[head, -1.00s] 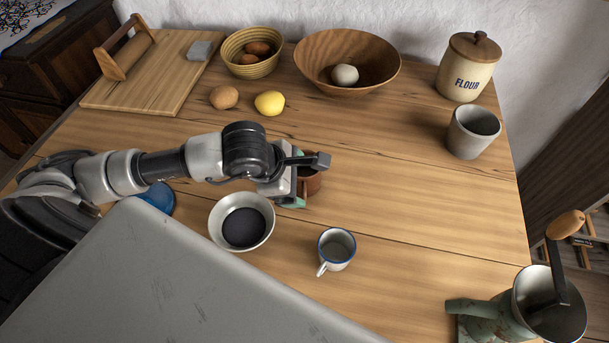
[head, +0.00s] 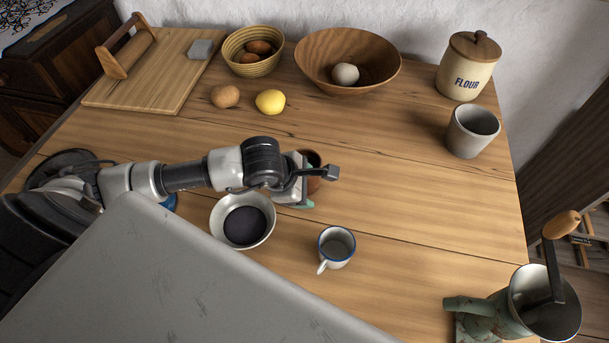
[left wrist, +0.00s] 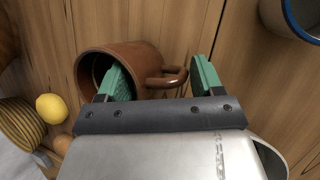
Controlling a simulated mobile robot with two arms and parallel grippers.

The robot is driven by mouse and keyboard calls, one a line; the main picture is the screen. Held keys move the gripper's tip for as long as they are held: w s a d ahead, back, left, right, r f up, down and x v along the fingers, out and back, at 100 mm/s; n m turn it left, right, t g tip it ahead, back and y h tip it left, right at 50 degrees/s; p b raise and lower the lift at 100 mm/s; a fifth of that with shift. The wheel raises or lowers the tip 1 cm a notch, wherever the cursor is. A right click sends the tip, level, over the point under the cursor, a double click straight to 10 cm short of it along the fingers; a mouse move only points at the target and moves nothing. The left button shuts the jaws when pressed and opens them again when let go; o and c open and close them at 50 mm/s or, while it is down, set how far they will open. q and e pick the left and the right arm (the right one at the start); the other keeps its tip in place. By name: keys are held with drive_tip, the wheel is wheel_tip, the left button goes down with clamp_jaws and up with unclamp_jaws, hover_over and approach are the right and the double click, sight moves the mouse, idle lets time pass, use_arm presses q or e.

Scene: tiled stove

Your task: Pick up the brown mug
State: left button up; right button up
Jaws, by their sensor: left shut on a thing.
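The brown mug (left wrist: 145,62) shows in the left wrist view with its opening towards the lower left and its handle on the right. My left gripper (left wrist: 160,82) is shut on it, with one green fingertip at the mouth and the other beyond the handle. In the head view my left gripper (head: 300,187) hides most of the brown mug (head: 314,160), so only part of its rim and side shows. I cannot tell whether the mug is clear of the table. My right gripper is not in view.
A white bowl (head: 216,222) with a dark inside and a blue-rimmed white mug (head: 336,258) stand close by. A grey cup (head: 470,138) and flour jar (head: 464,78) stand at the right. The table (head: 420,205) is clear right of my gripper.

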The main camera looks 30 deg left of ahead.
use_arm(q)
drive_tip(key=shift+r, duration=0.2)
drive_tip(key=shift+r, duration=0.75)
drive_tip(key=shift+w+d+r+b, duration=0.1)
drive_tip(key=shift+d+r+b, duration=0.05)
drive_tip(key=shift+r, duration=0.5)
drive_tip(key=shift+w+d+r+b, duration=0.1)
drive_tip(key=shift+r+b, duration=0.05)
drive_tip(key=shift+r, duration=0.45)
drive_tip(key=w+d+r, duration=0.1)
drive_tip(key=d, duration=0.1)
drive_tip(key=w+d+r, duration=0.1)
drive_tip(key=d+r, duration=0.1)
drive_tip(key=d, duration=0.1)
drive_tip(key=w+d+r+b, duration=0.1)
drive_tip(key=d+r, duration=0.1)
drive_tip(key=d, duration=0.1)
drive_tip(key=shift+w+d+r, duration=0.2)
drive_tip(key=shift+d+r, duration=0.2)
drive_tip(key=shift+d, duration=0.2)
drive_tip(key=shift+w+d+r, duration=0.2)
drive_tip(key=shift+d+r, duration=0.15)
drive_tip(key=shift+d, duration=0.2)
